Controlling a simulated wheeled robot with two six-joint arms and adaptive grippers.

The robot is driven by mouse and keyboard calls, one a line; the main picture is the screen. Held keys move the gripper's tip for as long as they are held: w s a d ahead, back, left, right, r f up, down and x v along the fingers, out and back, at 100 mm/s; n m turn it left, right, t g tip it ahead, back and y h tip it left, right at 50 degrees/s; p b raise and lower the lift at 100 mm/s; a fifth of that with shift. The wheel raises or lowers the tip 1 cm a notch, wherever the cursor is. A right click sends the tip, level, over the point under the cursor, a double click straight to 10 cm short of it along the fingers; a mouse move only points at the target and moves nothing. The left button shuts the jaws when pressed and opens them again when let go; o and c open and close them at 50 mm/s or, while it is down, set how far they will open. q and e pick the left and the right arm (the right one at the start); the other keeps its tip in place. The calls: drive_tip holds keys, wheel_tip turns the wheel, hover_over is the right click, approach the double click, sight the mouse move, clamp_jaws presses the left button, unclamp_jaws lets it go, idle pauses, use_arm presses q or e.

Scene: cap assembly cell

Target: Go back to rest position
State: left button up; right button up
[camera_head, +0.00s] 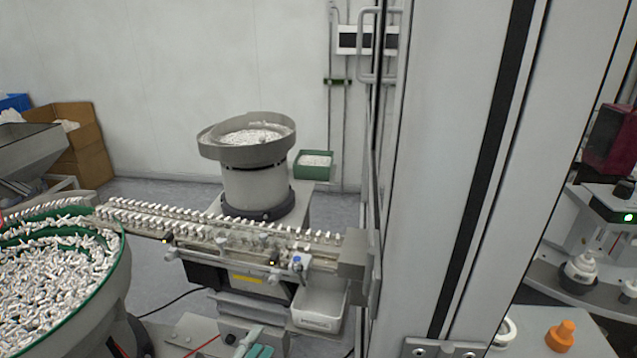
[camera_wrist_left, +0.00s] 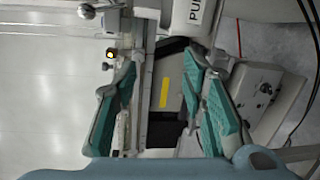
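My left gripper (camera_head: 260,351) shows only in part at the bottom edge of the head view, with teal finger pads. In the left wrist view the left gripper (camera_wrist_left: 166,105) has its two teal fingers spread wide. Nothing is held between them, and parts of the machine show behind the gap. My right gripper is in neither view.
A linear feeder track (camera_head: 220,228) full of white parts crosses mid-view. A grey bowl feeder (camera_head: 255,185) stands behind it, a green-lined bowl (camera_head: 122,275) at left. A white bin (camera_head: 318,308) sits below the track end. A tall white pillar (camera_head: 440,150) blocks the right.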

use_arm(q)
drive_tip(key=s+f+m+g, duration=0.8)
drive_tip(key=s+f+m, duration=0.1)
drive_tip(key=s+m, duration=0.3)
drive_tip(key=s+a+f+m+g+y, duration=0.2)
drive_tip(key=s+a+m+g+y, duration=0.35)
drive_tip(key=s+a, duration=0.5)
wheel_tip(320, 180, down, 20)
drive_tip(key=s, duration=0.3)
drive_tip(key=s+f+g+b, duration=0.1)
drive_tip(key=s+f, duration=1.2)
drive_tip(key=s, duration=0.1)
drive_tip(key=shift+a+n, duration=0.35)
drive_tip(key=shift+a, duration=0.1)
